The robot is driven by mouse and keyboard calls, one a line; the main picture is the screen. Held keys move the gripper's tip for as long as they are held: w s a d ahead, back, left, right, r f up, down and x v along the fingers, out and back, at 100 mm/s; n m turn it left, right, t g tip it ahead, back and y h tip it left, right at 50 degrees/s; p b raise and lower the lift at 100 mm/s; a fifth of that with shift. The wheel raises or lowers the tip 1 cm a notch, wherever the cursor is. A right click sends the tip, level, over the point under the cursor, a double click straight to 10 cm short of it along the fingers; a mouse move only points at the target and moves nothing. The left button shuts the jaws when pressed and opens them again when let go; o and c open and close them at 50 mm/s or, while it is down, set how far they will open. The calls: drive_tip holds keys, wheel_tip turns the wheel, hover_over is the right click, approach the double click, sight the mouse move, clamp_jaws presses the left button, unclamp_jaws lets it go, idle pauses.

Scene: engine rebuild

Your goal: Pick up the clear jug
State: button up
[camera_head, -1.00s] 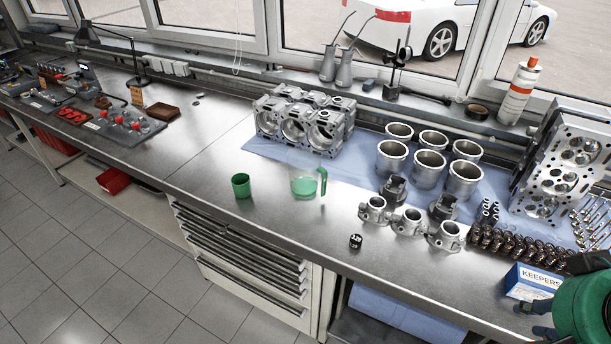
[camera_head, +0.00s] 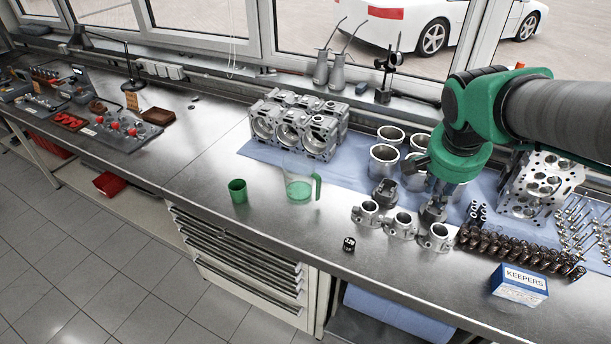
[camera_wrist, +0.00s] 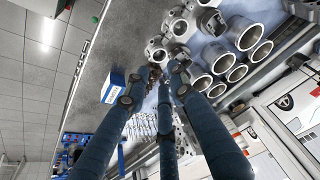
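The clear jug (camera_head: 300,188) stands upright on the steel bench, with a green handle on its right and green at its bottom. My gripper (camera_head: 428,190) is to the right of the jug, well apart from it, above the metal parts. Its dark fingers are partly hidden by its green body. In the wrist view my gripper (camera_wrist: 155,85) has its long fingers spread, with nothing held between them. I cannot make out the jug in the wrist view.
A green cup (camera_head: 238,191) stands left of the jug, and an engine block (camera_head: 298,128) stands behind it. A black die (camera_head: 349,244), ring-ended metal parts (camera_head: 402,225) and cylinder liners (camera_head: 384,162) lie to the right.

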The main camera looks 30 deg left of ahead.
drive_tip(key=w+a+f+p, duration=0.15)
drive_tip(key=w+a, duration=0.25)
drive_tip(key=a, duration=0.4)
drive_tip(key=m+p, duration=0.2)
drive_tip(key=p, duration=0.2)
approach(318, 190)
drive_tip(key=r, duration=0.2)
drive_tip(key=shift+s+a+f+h, duration=0.2)
drive_tip(key=shift+s+a+h, duration=0.2)
drive_tip(key=shift+a, duration=0.05)
drive_tip(key=shift+b+x, duration=0.4)
drive_tip(key=shift+x, duration=3.9)
drive_tip(key=shift+w+d, duration=0.1)
drive_tip(key=shift+d, duration=0.05)
drive_tip(key=shift+x, duration=2.55)
